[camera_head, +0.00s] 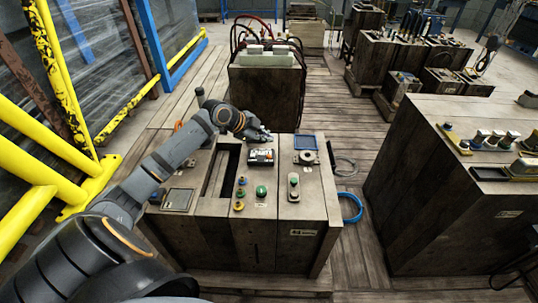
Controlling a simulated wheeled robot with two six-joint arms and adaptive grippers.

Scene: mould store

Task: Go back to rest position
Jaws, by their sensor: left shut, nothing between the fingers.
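My left gripper (262,136) reaches in from the left and hangs over the far part of a dark wooden console (276,236). Its fingers are shut with nothing seen between them. A small black and white device (261,157) sits on the console top just below and in front of the gripper; I cannot tell whether they touch. My right gripper is not in view.
The console top carries a green button (261,191), a slot (222,172) and a blue-rimmed tray (305,142). A blue cable coil (351,207) lies at its right. Yellow railings (45,170) stand left. A larger block (450,190) stands right, with plank floor between.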

